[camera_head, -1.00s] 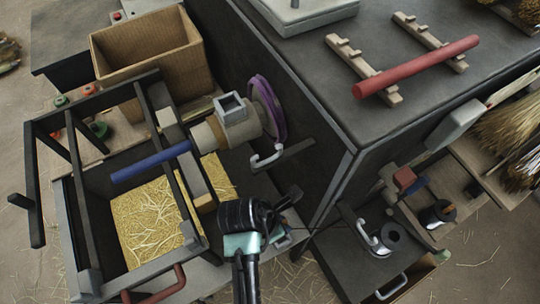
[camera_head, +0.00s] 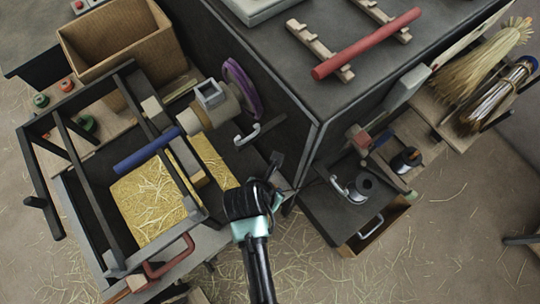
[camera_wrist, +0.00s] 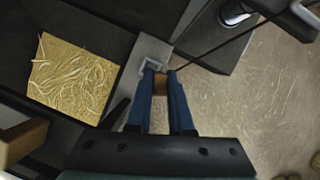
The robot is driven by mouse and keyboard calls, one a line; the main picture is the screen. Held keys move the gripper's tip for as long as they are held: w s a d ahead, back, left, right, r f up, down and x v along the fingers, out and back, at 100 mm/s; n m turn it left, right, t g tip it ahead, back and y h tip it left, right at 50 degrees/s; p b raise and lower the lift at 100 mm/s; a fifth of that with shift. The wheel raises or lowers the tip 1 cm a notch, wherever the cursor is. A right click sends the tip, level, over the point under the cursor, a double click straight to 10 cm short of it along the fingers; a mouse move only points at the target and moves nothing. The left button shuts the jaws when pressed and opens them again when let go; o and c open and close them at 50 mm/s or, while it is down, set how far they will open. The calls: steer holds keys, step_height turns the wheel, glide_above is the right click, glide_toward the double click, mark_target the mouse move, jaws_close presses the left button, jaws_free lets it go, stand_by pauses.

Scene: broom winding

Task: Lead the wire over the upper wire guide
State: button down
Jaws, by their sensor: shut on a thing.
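My gripper (camera_wrist: 161,82) is shut on a small brown piece at the wire's end, which shows between the blue fingers in the wrist view. The thin dark wire (camera_wrist: 215,47) runs from there to the upper right. In the head view my gripper (camera_head: 280,186) is beside the dark bench's near corner; its fingertips are hard to make out. A pale hooked guide (camera_head: 247,135), seemingly the upper wire guide, is up and left of it, apart from it. Another pale hook (camera_head: 341,187) stands beside a grey spool (camera_head: 364,184) on the lower shelf to the right.
The bench top (camera_head: 300,85) carries a red stick (camera_head: 365,44) on wooden rests. Brooms (camera_head: 490,75) are at the right. Straw-strewn floor (camera_head: 420,250) is open below right.

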step_height(320, 180, up, 33)
steer(key=s+a+p, duration=0.1)
steer(key=s+p, duration=0.1)
steer(key=p, duration=1.5)
steer(key=w+a, duration=0.9)
step_height(320, 180, down, 7)
steer(key=b, duration=0.3)
steer(key=shift+w+a+f, duration=0.15)
steer(key=shift+w+a, duration=0.15)
steer(key=shift+w, duration=0.05)
